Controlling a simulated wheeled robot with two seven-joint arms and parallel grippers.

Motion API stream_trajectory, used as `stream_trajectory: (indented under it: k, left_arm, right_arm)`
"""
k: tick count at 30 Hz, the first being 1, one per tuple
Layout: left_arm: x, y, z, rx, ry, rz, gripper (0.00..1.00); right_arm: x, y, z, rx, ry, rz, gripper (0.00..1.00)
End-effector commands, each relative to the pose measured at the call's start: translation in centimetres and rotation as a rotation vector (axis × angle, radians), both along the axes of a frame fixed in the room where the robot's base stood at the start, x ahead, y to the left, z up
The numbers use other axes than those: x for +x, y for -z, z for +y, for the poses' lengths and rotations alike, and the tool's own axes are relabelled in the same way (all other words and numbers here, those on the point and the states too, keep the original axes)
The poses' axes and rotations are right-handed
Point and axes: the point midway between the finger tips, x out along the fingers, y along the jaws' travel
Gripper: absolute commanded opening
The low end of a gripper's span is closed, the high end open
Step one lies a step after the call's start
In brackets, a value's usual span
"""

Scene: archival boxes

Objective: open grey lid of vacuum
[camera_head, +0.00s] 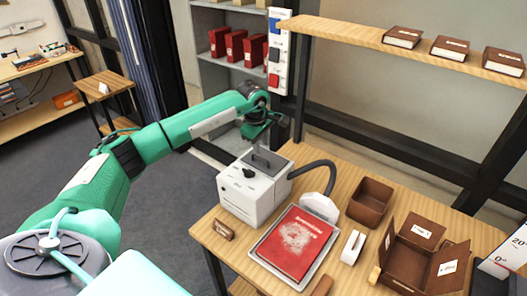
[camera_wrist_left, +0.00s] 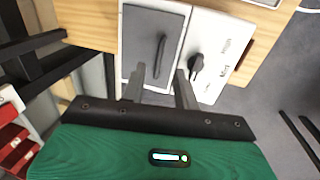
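The vacuum (camera_head: 240,198) is a white box with a black knob and a dark hose, standing at the left end of the wooden table. Its grey lid (camera_head: 258,163) is on top and looks closed. In the left wrist view the grey lid (camera_wrist_left: 137,38) has a dark upright handle (camera_wrist_left: 160,55). My left gripper (camera_head: 262,146) is above the lid, pointing down. Its two fingers (camera_wrist_left: 159,72) are apart, with the handle showing between their tips; I cannot tell whether they touch it. The knob (camera_wrist_left: 196,65) sits beside the lid. My right gripper is not in view.
A red dusty book (camera_head: 295,243) lies on a tray right of the vacuum. Nearby are a brown open box (camera_head: 370,200), a white tool (camera_head: 352,247) and a larger open box (camera_head: 408,263).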

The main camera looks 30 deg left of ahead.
Motion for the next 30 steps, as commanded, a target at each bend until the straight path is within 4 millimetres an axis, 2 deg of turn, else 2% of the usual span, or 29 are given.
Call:
stream_trajectory:
  k: [1,9,15,22,27,30]
  left_arm:
    - [0.1,0.8,0.0,0.0,-0.001,0.005,0.31]
    - [1.0,4.9,-0.2,-0.001,-0.002,0.002,0.31]
    - [1.2,6.0,-0.1,0.0,0.0,0.001,0.31]
    - [1.2,6.1,-0.1,0.0,0.0,0.0,0.31]
    - [1.2,6.0,-0.1,0.0,0.0,0.0,0.0]
    - [1.2,6.0,-0.1,0.0,0.0,0.0,0.0]
  right_arm:
    - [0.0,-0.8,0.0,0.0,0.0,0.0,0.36]
    - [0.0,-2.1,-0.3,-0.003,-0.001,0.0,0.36]
    - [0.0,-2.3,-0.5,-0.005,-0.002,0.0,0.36]
    - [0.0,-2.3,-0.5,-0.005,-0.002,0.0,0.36]
    - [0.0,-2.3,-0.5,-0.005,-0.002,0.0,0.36]
    - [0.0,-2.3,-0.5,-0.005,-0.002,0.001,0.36]
